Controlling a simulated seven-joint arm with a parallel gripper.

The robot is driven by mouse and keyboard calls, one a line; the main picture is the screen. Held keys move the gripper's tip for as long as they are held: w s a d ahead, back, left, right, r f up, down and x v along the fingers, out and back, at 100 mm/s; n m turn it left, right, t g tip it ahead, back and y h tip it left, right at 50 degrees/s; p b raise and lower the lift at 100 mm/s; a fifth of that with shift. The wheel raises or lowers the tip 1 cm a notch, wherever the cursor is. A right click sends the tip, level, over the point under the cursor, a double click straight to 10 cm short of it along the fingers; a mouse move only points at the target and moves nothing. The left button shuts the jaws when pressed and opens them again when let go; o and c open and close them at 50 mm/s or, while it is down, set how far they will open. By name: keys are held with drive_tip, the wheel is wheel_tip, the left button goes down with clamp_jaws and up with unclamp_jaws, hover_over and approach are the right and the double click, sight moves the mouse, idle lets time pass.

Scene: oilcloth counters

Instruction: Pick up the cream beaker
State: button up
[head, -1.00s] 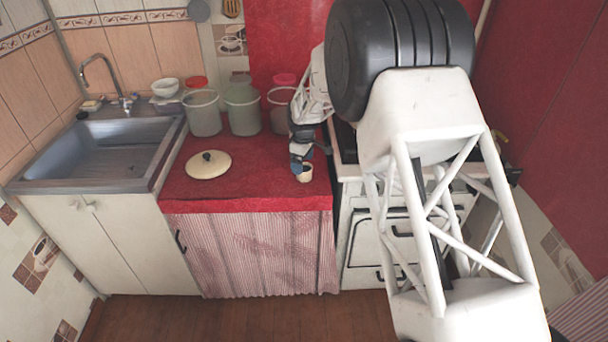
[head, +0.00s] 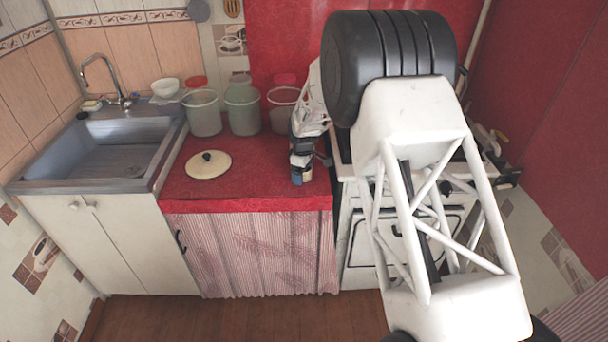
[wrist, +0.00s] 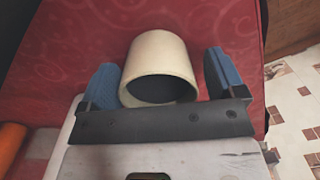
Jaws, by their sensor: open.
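The cream beaker (wrist: 159,57) shows in the wrist view on the red oilcloth, its dark opening facing the camera. My gripper (wrist: 161,78) is open, with one blue fingertip on each side of the beaker. A narrow gap shows at the right finger; the left finger is very close to the beaker and I cannot tell if it touches. In the head view my gripper (head: 301,172) is low over the right end of the red counter and hides the beaker.
The red counter (head: 240,183) holds a cream pot lid (head: 209,165) to the left. A white stove (head: 360,240) is right of the counter. The sink (head: 95,150) is at the left.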

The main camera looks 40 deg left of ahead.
drive_tip(key=shift+c, duration=0.5)
drive_tip(key=c, duration=0.9)
drive_tip(key=shift+c, duration=0.2)
drive_tip(key=shift+r, duration=0.1)
drive_tip(key=shift+r, duration=0.9)
drive_tip(key=shift+s+d+r, duration=0.1)
drive_tip(key=shift+d+r, duration=0.05)
drive_tip(key=shift+r, duration=0.7)
drive_tip(key=s+d+r, duration=0.1)
drive_tip(key=s+d, duration=0.8)
drive_tip(key=d, duration=0.3)
drive_tip(key=shift+s+d+r, duration=0.15)
drive_tip(key=shift+s+d, duration=0.05)
drive_tip(key=shift+d, duration=0.05)
drive_tip(key=shift+w, duration=0.1)
